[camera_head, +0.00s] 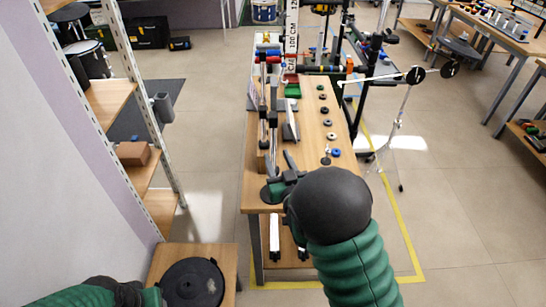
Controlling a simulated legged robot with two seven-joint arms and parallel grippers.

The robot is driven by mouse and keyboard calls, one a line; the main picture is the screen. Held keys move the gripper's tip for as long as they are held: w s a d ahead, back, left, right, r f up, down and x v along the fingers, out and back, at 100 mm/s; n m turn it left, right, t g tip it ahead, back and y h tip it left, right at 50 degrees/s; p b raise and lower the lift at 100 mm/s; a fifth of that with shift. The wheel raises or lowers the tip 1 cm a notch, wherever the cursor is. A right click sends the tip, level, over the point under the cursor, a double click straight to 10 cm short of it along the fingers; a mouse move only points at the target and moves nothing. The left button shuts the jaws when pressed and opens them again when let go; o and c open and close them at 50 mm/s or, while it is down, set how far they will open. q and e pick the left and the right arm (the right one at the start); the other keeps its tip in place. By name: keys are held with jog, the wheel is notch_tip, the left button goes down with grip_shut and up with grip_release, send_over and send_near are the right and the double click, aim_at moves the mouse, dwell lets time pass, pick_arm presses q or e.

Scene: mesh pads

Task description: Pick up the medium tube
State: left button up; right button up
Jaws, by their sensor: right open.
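My right gripper (279,172) is over the near left part of the wooden table (312,170). Its dark fingers point away from me and are open. Slim tube-like pieces stand or lie along the table's left side: a silvery one (273,138) just beyond the fingers and a pale one (292,122) a little farther right. I cannot tell which is the medium tube. Nothing shows clearly between the fingers, and my wrist hides part of the near table edge. Of my left arm only a green sleeve and dark end (125,292) show at the bottom left; its fingers cannot be made out.
Several small rings (325,110) lie in a row on the table's right side. A tripod stand (395,140) is to the right. Shelves (130,150) and a low wooden stand with a black disc (193,283) are at left.

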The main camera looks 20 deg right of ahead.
jog(key=w, duration=0.6)
jog(key=shift+a+r+p, duration=0.25)
jog(key=shift+r+p, duration=0.05)
grip_shut()
dwell(0.9)
